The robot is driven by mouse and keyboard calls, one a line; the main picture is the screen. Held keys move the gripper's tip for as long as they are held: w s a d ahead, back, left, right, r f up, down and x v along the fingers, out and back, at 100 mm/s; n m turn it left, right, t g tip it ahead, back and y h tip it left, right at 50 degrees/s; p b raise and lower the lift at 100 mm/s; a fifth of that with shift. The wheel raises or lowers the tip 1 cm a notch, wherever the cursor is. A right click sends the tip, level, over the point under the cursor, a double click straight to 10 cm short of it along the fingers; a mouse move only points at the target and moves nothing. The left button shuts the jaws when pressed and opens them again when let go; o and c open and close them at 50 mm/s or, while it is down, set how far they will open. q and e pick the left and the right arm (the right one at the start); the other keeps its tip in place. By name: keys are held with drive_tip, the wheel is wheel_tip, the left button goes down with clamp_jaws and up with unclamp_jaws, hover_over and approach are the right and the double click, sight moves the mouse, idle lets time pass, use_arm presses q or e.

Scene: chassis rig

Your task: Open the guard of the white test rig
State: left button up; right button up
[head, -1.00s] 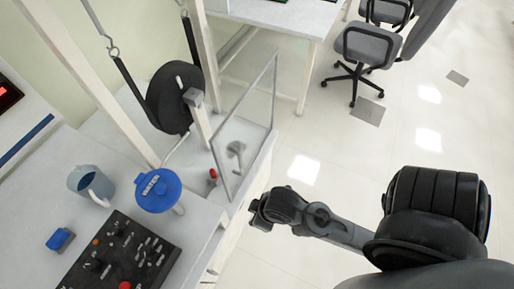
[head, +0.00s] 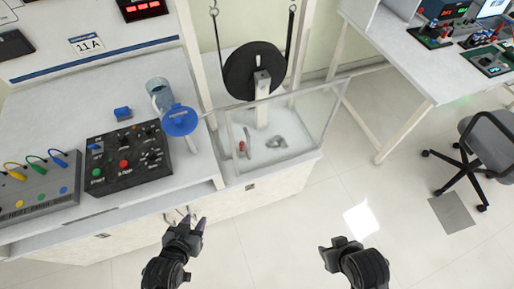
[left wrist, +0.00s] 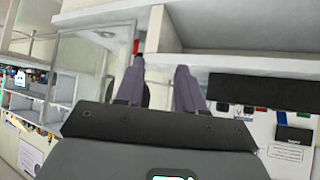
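The white test rig (head: 262,190) stands right of the bench in the head view, with a black wheel (head: 248,72) on a white post. Its clear guard (head: 336,112) stands upright around the front of the rig's bed, below the wheel. A small red-topped part (head: 242,147) shows at the guard's left side. My left gripper (head: 194,222) is in front of the bench, left of the guard and apart from it. In the left wrist view its two fingers (left wrist: 158,88) are apart with nothing between them. My right gripper (head: 338,244) is out over the floor; its fingers are unclear.
Left of the rig are a blue-lidded container (head: 179,121), a clear jug (head: 160,95), a small blue block (head: 122,113) and a black control panel (head: 128,155). A second table (head: 395,85) and a chair (head: 488,150) stand at right. The floor before the rig is clear.

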use_arm(q)
drive_tip(key=w+d+r+t+h+p, duration=0.1)
drive_tip(key=w+d+r+t, duration=0.25)
drive_tip(key=w+d, duration=0.2)
drive_tip(key=m+t+h+p, duration=0.1)
drive_tip(key=t+h+p, duration=0.1)
drive_tip(key=t, duration=0.2)
approach(248, 144)
drive_tip(key=b+x, duration=0.1)
drive_tip(key=x, duration=0.6)
drive_tip(key=shift+w+d+f+b, duration=0.1)
drive_tip(key=shift+w+f+b, duration=0.05)
drive_tip(key=shift+w+b, duration=0.2)
drive_tip(key=shift+w+d, duration=0.2)
drive_tip(key=shift+w, duration=0.4)
clamp_jaws()
